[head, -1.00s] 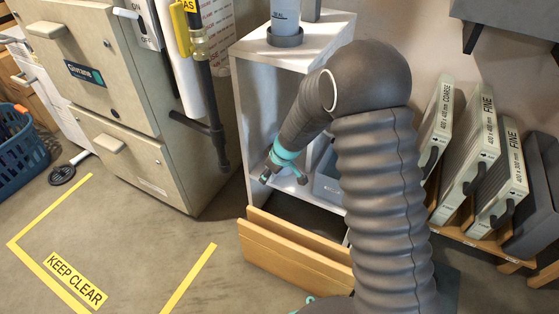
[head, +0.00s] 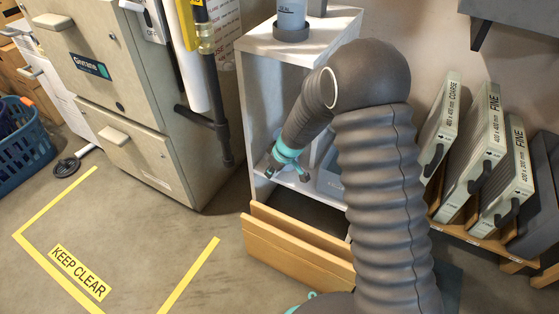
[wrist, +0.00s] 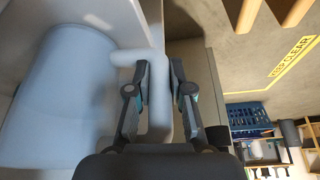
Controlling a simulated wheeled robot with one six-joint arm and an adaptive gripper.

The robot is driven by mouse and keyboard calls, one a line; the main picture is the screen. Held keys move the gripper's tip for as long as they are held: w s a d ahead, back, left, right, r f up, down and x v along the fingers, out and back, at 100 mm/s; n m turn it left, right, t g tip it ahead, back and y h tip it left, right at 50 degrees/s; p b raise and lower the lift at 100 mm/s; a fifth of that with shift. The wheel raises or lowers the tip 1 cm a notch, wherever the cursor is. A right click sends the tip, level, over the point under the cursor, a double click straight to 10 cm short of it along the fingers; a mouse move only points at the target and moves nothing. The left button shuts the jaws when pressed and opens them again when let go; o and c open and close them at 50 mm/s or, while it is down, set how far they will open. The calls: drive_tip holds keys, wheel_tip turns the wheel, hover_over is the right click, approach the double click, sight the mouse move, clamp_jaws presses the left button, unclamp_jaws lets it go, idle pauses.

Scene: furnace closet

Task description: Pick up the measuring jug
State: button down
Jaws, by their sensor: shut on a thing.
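The measuring jug (wrist: 55,95) is a large pale blue-white, cloudy vessel filling the left of the wrist view. Its pale handle (wrist: 160,115) loops out to the right, and my gripper (wrist: 159,85) is shut on the handle's upright part. In the head view my gripper (head: 287,174) reaches down into the open front of the white cabinet (head: 244,120), near its lower shelf. The jug is not clearly seen in the head view, where my arm and the cabinet block the sight.
A cylindrical container (head: 291,18) stands on the cabinet top. Wooden boards (head: 295,245) stand low in front of the cabinet. The furnace (head: 140,100) and its pipe (head: 219,120) are close on the left. Filters (head: 470,160) stand in a rack on the right. Marked floor (head: 120,245) is clear.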

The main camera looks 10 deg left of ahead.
drive_tip(key=shift+r, duration=0.15)
drive_tip(key=shift+r+p, duration=0.7)
drive_tip(key=shift+r, duration=4.15)
drive_tip(key=shift+r, duration=0.25)
drive_tip(key=shift+r+p, duration=0.8)
drive_tip(key=shift+r, duration=1.05)
